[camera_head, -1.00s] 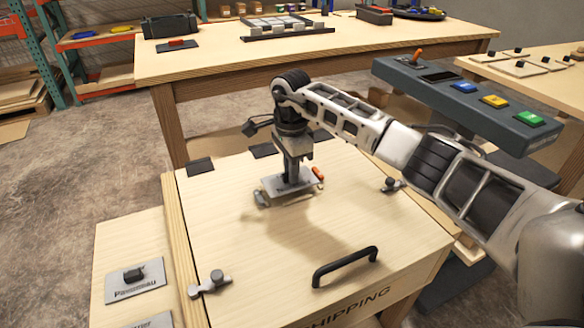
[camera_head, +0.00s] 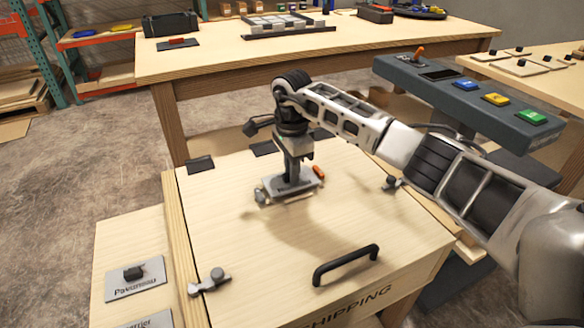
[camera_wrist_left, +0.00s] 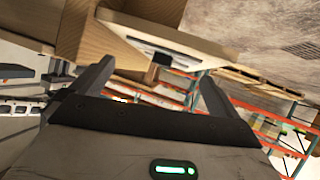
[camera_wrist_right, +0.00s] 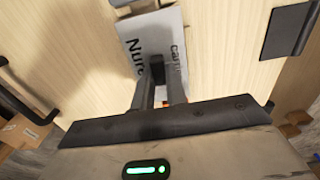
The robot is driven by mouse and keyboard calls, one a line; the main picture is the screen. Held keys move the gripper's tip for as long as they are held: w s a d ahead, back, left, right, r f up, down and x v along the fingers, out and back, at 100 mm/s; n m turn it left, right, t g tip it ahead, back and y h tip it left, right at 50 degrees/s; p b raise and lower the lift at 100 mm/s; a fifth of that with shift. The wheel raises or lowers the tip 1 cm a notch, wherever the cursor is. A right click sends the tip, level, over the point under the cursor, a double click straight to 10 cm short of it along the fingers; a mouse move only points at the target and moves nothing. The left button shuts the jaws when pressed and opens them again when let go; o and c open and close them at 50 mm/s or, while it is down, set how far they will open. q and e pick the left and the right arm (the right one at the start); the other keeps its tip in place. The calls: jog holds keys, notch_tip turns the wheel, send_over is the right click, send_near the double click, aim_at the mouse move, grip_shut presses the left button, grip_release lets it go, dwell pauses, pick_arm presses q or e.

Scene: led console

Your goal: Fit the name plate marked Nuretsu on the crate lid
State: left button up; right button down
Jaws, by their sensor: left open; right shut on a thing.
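The name plate (camera_wrist_right: 172,38) is grey; in the right wrist view it shows "Nure", the rest hidden by my gripper. My right gripper (camera_wrist_right: 160,85) is shut on the plate's dark knob. In the head view the plate (camera_head: 305,186) is at or just above the crate lid (camera_head: 240,225); I cannot tell if it touches. An orange catch (camera_head: 319,172) sits at its upper right and a grey one (camera_head: 261,196) at its left. My left gripper (camera_wrist_left: 152,95) is open and empty, away from the lid; it does not show in the head view.
A black handle (camera_head: 346,265) stands at the lid's front. Grey latches sit at the lid's left (camera_head: 207,282) and right (camera_head: 391,183). Other plates (camera_head: 136,278) lie on the side board at left. A button console (camera_head: 470,100) stands at the right, near my right arm.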

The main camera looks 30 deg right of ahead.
jog(key=shift+f+b, duration=0.55)
jog(key=shift+f, duration=0.3)
dwell(0.6)
jog(key=c, duration=1.3)
grip_release()
jog(key=shift+c, duration=0.2)
